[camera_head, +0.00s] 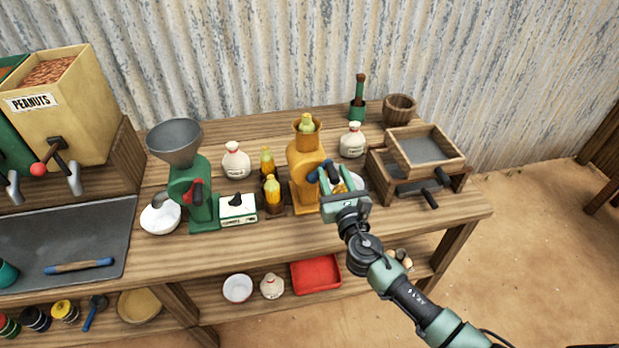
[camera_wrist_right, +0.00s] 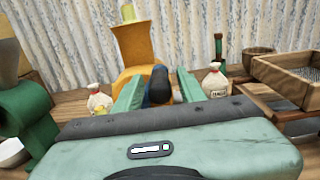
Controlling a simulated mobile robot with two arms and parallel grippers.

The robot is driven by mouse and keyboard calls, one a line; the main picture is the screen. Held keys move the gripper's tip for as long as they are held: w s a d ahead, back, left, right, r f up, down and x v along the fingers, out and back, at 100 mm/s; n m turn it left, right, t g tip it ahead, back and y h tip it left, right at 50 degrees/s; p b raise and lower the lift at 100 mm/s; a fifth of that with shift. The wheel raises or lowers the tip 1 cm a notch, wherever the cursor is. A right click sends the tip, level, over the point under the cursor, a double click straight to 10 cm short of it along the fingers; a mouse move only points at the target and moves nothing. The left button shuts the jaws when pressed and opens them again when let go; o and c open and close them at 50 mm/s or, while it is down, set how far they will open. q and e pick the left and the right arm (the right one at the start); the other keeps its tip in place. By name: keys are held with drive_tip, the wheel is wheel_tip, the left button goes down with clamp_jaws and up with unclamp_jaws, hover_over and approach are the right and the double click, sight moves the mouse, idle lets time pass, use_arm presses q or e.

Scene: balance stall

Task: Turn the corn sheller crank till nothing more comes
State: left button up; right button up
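The corn sheller (camera_head: 303,180) is a yellow-orange machine on the table, with a corn cob (camera_head: 307,123) upright in its top hopper. Its crank has a dark blue handle (camera_head: 329,171) on the side toward my right gripper (camera_head: 334,185). In the right wrist view the handle (camera_wrist_right: 159,84) stands between the two green fingers (camera_wrist_right: 158,88), with a narrow gap seeming to show on each side. The fingers look open around it. A pale bowl (camera_head: 356,181) beside the sheller is mostly hidden behind my gripper. My left gripper is not in view.
A green mill (camera_head: 203,200) and a scale (camera_head: 238,208) stand left of the sheller. A tied sack (camera_head: 352,141) and a wooden sieve box (camera_head: 425,150) are to the right. Bare tabletop lies in front.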

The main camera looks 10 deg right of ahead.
drive_tip(key=shift+o, duration=0.2)
drive_tip(key=shift+s+p, duration=0.4)
drive_tip(key=shift+s, duration=2)
drive_tip(key=shift+s+d, duration=0.1)
drive_tip(key=shift+s, duration=1.55)
